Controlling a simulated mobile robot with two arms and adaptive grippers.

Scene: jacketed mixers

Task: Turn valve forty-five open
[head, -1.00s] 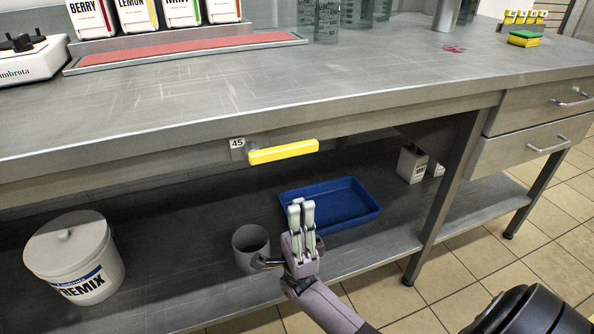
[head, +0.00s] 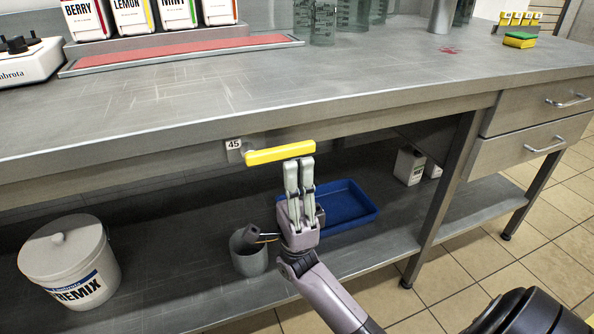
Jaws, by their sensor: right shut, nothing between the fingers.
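The yellow valve handle (head: 280,153) is a lever lying nearly level, its right end slightly higher, under the front edge of the steel counter. The label 45 (head: 234,145) sits just left of its pivot. My right gripper (head: 299,163) is just below the right half of the handle, fingers pointing up and close together, with nothing seen between them. The fingertips overlap the handle's lower edge in the picture; I cannot tell whether they touch it. My left gripper is not in view.
On the lower shelf are a blue tray (head: 358,212), a grey cup (head: 248,258), a white lidded bucket (head: 68,262) and a small white container (head: 409,166). The counter (head: 300,85) overhangs the handle. Drawers (head: 535,147) stand at the right.

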